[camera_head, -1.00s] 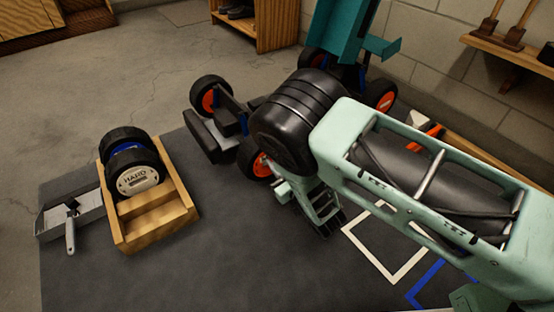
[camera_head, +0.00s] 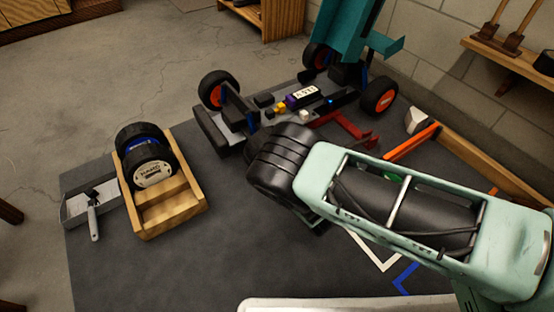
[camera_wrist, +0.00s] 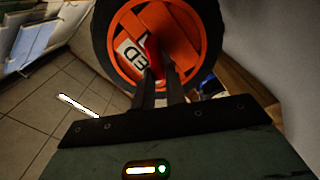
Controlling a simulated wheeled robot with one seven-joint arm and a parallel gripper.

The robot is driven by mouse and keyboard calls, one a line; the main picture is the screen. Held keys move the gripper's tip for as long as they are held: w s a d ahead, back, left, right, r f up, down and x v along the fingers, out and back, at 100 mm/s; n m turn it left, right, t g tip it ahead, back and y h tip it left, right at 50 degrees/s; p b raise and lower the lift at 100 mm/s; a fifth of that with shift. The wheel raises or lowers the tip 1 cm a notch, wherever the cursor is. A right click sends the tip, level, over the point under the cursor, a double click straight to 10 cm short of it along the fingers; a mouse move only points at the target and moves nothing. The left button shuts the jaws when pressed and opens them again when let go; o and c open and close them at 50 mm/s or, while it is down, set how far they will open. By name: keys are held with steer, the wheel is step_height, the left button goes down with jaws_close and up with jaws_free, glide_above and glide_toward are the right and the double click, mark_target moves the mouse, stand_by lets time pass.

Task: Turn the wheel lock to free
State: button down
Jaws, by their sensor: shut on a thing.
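The racecar (camera_head: 290,105) stands on the dark mat, with black tyres and orange rims. In the wrist view one wheel (camera_wrist: 210,40) fills the top, close in front of my gripper (camera_wrist: 160,80). The red wheel lock lever (camera_wrist: 153,52) stands at the rim's middle, and my gripper is shut on it. A white label (camera_wrist: 132,57) with dark letters, partly "ED", shows left of the lever. The rest of the label is hidden. In the head view my arm hides the gripper and this wheel.
A wooden crate (camera_head: 173,216) with spare wheels (camera_head: 150,165) stands on the mat (camera_head: 240,240) at left, beside a grey tray (camera_head: 75,208) with a tool. A red part (camera_head: 345,130) lies along the car. An orange-and-wood rail (camera_head: 480,160) runs at right. Mid-left mat is clear.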

steer(key=n, duration=0.2)
steer(key=f+n+p, duration=0.1)
steer(key=n, duration=0.2)
steer(key=shift+s, duration=0.1)
stand_by(0.5)
steer(key=c, duration=1.4)
jaws_free()
steer(key=shift+c, duration=0.2)
steer(key=p+v, duration=0.6)
steer(key=v, duration=0.6)
steer(key=shift+p, duration=0.4)
